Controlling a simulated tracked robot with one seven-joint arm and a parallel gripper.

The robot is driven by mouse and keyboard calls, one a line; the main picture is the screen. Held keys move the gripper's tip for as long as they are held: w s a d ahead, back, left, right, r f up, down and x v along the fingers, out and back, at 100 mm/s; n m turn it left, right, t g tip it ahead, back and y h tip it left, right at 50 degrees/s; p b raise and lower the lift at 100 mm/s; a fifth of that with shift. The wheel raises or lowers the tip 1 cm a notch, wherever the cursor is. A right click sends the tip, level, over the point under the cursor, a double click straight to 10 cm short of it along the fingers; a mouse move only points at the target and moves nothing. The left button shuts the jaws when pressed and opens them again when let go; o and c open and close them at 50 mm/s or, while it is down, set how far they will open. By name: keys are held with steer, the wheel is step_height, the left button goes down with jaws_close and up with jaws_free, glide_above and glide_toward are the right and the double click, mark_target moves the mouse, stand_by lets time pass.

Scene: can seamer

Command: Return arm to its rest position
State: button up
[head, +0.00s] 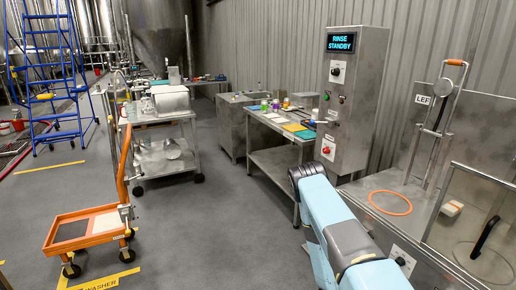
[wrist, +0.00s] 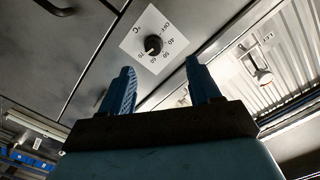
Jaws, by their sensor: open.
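My gripper (wrist: 159,66) shows in the wrist view with its two blue fingers apart and nothing between them. Beyond the fingertips is a metal panel with a temperature dial (wrist: 153,45), a black knob on a white plate. I cannot tell how far the fingertips are from the panel; no contact is visible. In the head view my light blue arm reaches up from the lower right, and my gripper cannot be made out there.
A control cabinet (head: 352,105) reading "RINSE STANDBY" stands behind my arm. A steel machine with an orange ring (head: 390,203) and a clear guard (head: 470,225) is at right. A worktable (head: 268,158), an orange trolley (head: 85,226) and open grey floor (head: 200,235) lie to the left.

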steer(key=w+a+r+n+y, duration=0.1)
steer(key=w+a+r+y, duration=0.35)
steer(key=w+r, duration=0.35)
steer(key=w+a+r+n+y, duration=0.1)
steer(key=w+a+r+y, duration=0.2)
steer(key=w+a+r, duration=0.5)
steer(key=s+a+r+n+t+y, duration=0.1)
steer(key=a+r+n+y, duration=0.2)
steer(key=r, duration=0.8)
steer(key=s+a+r+n+y, duration=0.2)
steer(key=a+r+y, duration=0.15)
steer(key=r, duration=0.65)
steer(key=s+a+r+n+y, duration=0.1)
steer(key=s+a+r+n, duration=0.25)
steer(key=s+r, duration=0.4)
steer(key=s+a+r+n+y, duration=0.2)
steer(key=s+a+r+n, duration=0.15)
steer(key=s+r, duration=0.45)
steer(key=s+r+n+g, duration=0.1)
steer(key=s+r+n, duration=0.2)
steer(key=s, duration=0.7)
steer(key=s+d+r+n+g+h, duration=0.1)
steer(key=s+r+n, duration=0.2)
steer(key=s, duration=0.7)
steer(key=shift+r+n+g, duration=0.25)
steer(key=shift+n+g, duration=0.05)
steer(key=shift+g, duration=0.1)
